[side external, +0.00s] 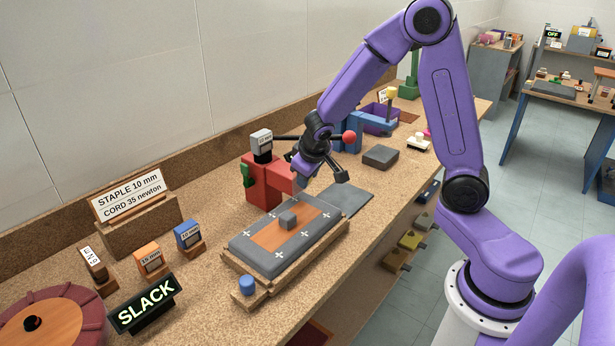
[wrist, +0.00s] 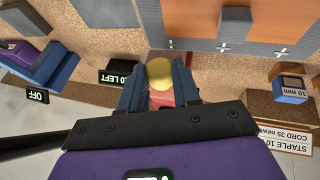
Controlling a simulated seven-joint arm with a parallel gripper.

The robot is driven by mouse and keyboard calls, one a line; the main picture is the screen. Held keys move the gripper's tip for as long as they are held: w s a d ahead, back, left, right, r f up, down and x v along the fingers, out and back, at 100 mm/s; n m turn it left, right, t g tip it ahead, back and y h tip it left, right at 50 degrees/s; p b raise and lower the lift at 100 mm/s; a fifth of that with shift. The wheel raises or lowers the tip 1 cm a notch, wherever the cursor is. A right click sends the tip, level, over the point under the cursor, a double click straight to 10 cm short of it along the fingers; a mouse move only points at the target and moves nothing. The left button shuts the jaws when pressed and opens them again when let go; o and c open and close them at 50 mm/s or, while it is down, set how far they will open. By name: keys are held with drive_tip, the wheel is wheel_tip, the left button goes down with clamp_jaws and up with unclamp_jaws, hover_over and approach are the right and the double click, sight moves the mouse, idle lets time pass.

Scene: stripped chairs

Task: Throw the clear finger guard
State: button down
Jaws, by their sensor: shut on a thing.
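My gripper (side external: 303,183) is at the front head of the red stapling machine (side external: 266,183). In the wrist view, its two blue fingers (wrist: 158,88) are closed around a rounded yellow knob (wrist: 159,70). Red parts of the machine show just behind the knob, between the fingers. The clear finger guard is hard to make out; a faint pinkish patch by the knob may be part of it, but I cannot tell. In the side view, the fingers and wrist hide the knob.
A grey and orange panel (side external: 262,250) with white crosses lies on a cork tray in front of the machine. A red ball (side external: 349,137) on a black rod sticks out near my wrist. A lit SLACK sign (side external: 146,303) stands at the front left. A grey block (side external: 380,156) is to the right.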

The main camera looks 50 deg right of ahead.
drive_tip(key=c, duration=0.8)
unclamp_jaws()
drive_tip(key=shift+r, duration=0.15)
drive_tip(key=v, duration=1.7)
drive_tip(key=shift+s+a+r, duration=0.1)
drive_tip(key=shift+s+r, duration=0.05)
drive_tip(key=s+a+f+n+g+y, duration=0.1)
drive_tip(key=s+f+n, duration=0.2)
drive_tip(key=s, duration=0.4)
drive_tip(key=s+a+f+n+g+y, duration=0.1)
drive_tip(key=s+a+f+n, duration=0.1)
drive_tip(key=s+n, duration=0.3)
drive_tip(key=s+a+f+n+g+y, duration=0.1)
drive_tip(key=s+a+f+n+g, duration=0.1)
drive_tip(key=s, duration=0.9)
drive_tip(key=shift+s+a+f+n+y, duration=0.1)
drive_tip(key=shift+f+n+y, duration=0.1)
drive_tip(key=shift+f+n, duration=0.3)
drive_tip(key=shift+s+a+f+n+y, duration=0.1)
drive_tip(key=shift+a+f+n+y, duration=0.1)
drive_tip(key=shift+f+n, duration=0.3)
